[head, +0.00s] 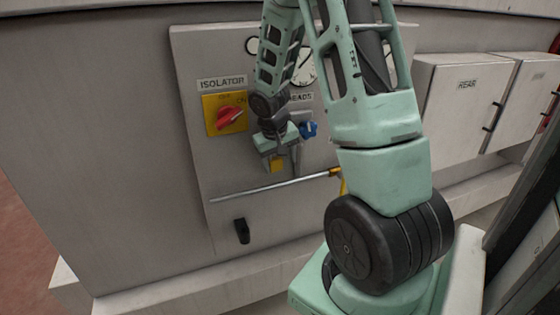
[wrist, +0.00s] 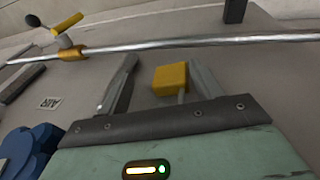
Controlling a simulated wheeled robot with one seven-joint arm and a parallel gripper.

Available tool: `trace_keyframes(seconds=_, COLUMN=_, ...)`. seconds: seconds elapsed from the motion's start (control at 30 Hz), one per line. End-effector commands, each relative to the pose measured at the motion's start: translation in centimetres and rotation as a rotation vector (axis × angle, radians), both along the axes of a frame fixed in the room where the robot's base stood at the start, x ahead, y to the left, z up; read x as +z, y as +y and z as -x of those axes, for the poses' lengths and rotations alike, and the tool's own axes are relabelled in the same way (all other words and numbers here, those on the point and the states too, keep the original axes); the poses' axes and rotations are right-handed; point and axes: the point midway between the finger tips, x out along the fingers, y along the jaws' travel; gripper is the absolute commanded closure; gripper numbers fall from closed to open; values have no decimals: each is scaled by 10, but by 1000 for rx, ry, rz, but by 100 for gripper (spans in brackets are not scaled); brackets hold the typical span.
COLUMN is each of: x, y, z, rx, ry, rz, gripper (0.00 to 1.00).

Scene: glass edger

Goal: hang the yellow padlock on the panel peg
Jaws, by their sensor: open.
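The yellow padlock (head: 277,165) is at the front of the grey panel (head: 225,170), below the isolator switch. In the wrist view the padlock (wrist: 170,79) lies between my gripper's two spread fingers, closer to the right finger, with a gap to the left one. A thin grey bar, perhaps its shackle, runs from the padlock toward the gripper's palm. My gripper (head: 282,160) is open at the panel; it also shows in the wrist view (wrist: 162,70). The panel peg cannot be made out, so I cannot tell whether the padlock hangs on it.
A metal pipe (head: 270,187) with a yellow valve lever (head: 342,183) crosses below the padlock. A red isolator knob (head: 229,117) is left of my gripper, a blue knob (head: 308,129) right. A black handle (head: 241,231) is lower down. Grey cabinets (head: 465,105) stand at right.

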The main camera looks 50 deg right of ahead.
Motion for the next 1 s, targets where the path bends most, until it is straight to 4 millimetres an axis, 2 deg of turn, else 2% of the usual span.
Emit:
trace_keyframes(seconds=0.03, x=-1, y=-2, z=-5, rx=8, ry=-11, rz=4, gripper=35)
trace_keyframes(seconds=0.17, x=-1, y=-2, z=-5, rx=8, ry=-11, rz=4, gripper=35)
trace_keyframes(seconds=0.37, x=9, y=3, z=2, rx=7, ry=-13, rz=3, gripper=35)
trace_keyframes(seconds=0.9, x=15, y=49, z=78, rx=3, ry=-8, rz=3, gripper=35)
trace_keyframes(seconds=0.97, x=15, y=53, z=84, rx=4, ry=-8, rz=3, gripper=35)
trace_keyframes(seconds=1.0, x=6, y=55, z=79, rx=18, ry=-7, rz=0, gripper=35)
